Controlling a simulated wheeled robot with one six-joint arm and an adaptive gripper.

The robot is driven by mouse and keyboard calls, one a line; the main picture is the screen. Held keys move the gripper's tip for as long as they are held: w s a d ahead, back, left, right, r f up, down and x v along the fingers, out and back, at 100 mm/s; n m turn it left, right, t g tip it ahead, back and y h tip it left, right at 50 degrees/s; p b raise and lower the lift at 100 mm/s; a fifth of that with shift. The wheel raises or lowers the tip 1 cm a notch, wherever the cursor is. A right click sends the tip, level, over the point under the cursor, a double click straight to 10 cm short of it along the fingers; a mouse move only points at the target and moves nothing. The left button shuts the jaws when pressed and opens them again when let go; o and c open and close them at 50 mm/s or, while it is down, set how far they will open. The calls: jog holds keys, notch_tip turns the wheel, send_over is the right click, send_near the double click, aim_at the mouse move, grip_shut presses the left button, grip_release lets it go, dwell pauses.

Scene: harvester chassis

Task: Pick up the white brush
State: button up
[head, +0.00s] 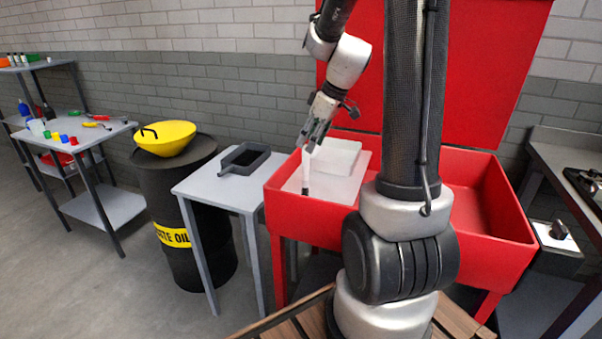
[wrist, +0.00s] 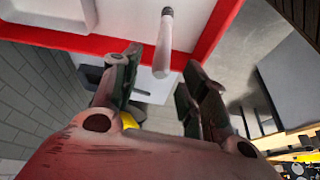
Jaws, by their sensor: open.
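The white brush (head: 306,168) stands out as a slim white shape with a dark end, over the pale left part of the red basin. In the wrist view the brush (wrist: 163,46) is a pale cylinder with its dark end pointing to the top of the picture. My gripper (head: 310,142) is above the brush in the head view, pointing down. In the wrist view my gripper (wrist: 160,72) has its fingers spread, with the brush's near end showing in the gap between them. I cannot tell whether they touch the brush.
The red basin (head: 460,228) has raised walls and a tall red back panel (head: 480,70). A grey table (head: 235,190) with a dark tray (head: 243,160) stands left of it. Further left are a black waste oil drum (head: 170,195) with a yellow funnel (head: 165,138) and shelves.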

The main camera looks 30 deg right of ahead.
aim_at(305, 172)
jog(key=x, duration=0.8)
jog(key=shift+a+r, duration=0.1)
jog(key=shift+r, duration=0.05)
grip_shut()
